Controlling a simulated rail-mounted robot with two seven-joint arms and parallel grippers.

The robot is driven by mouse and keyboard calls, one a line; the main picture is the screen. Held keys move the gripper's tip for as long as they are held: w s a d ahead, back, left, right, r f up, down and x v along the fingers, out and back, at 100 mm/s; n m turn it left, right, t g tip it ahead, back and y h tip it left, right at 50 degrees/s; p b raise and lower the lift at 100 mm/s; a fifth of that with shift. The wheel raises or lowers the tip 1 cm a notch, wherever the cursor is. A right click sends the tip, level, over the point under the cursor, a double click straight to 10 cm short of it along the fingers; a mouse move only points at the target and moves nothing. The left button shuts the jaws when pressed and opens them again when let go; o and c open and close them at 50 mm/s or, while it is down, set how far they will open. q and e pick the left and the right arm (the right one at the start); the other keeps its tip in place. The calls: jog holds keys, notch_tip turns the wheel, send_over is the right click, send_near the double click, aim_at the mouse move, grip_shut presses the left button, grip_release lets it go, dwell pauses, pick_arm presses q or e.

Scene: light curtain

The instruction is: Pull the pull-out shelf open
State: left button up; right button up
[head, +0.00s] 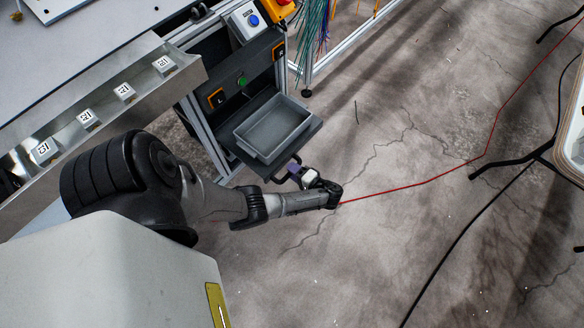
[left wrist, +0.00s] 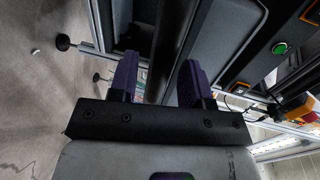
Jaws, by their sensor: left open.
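The dark pull-out shelf (head: 306,137) sits low in the workstation frame, under the button panel, and juts out past it with a grey tray on it. My left gripper (head: 294,172) is at the shelf's near front edge. In the left wrist view my left gripper (left wrist: 158,78) is open, with two purple fingers apart. My right gripper is not in view.
The grey tray (head: 272,128) looks empty. A green button (head: 242,81) and a blue button box (head: 250,20) are above the shelf. A metal ledge (head: 110,100) with numbered tags is at left.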

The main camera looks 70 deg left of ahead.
pick_arm(q)
jog(key=v, duration=1.3)
jog(key=shift+p, duration=0.4)
